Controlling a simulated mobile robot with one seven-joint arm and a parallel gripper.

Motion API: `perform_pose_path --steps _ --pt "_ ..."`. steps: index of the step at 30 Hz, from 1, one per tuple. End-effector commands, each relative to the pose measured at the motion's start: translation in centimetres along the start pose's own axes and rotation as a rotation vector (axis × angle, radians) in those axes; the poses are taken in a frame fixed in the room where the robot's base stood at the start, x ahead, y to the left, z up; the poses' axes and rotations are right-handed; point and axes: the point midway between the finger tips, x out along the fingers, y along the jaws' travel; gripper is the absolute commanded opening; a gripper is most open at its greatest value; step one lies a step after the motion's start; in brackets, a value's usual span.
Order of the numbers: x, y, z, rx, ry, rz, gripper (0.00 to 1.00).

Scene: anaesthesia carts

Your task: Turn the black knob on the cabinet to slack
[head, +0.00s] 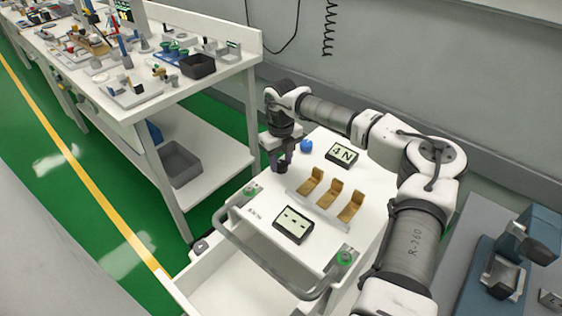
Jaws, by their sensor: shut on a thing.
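The white cabinet (265,207) stands in the middle of the head view with a pale top. My gripper (281,168) points down over the top's far left part. It is shut on the black knob (282,169), which is mostly hidden between the fingers. A blue knob (306,146) sits just right of my gripper, apart from it. A display reading "4N" (341,155) is at the back of the top. A second display (293,225) with dashes is near the front. The knob's markings cannot be made out.
Several brass-coloured brackets (329,194) stand in a row on the top. A grey handle rail (262,257) runs along the front, above an open drawer (222,290). A cluttered white bench (215,83) is at the left. A blue-grey device (497,278) is at the right.

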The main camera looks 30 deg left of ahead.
Motion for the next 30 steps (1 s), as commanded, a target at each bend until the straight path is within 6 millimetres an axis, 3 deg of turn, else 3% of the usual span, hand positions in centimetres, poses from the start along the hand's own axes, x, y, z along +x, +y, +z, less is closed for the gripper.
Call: perform_pose_path --steps 18,19,23,30 --pt "-0.08 0.00 0.04 -0.040 -0.001 0.000 0.13" --pt "-0.08 0.00 0.04 -0.040 -0.001 0.000 0.40" --pt "-0.06 0.00 0.03 -0.039 -0.001 0.000 0.57" --pt "-0.03 0.00 0.01 -0.039 0.000 0.000 0.57"
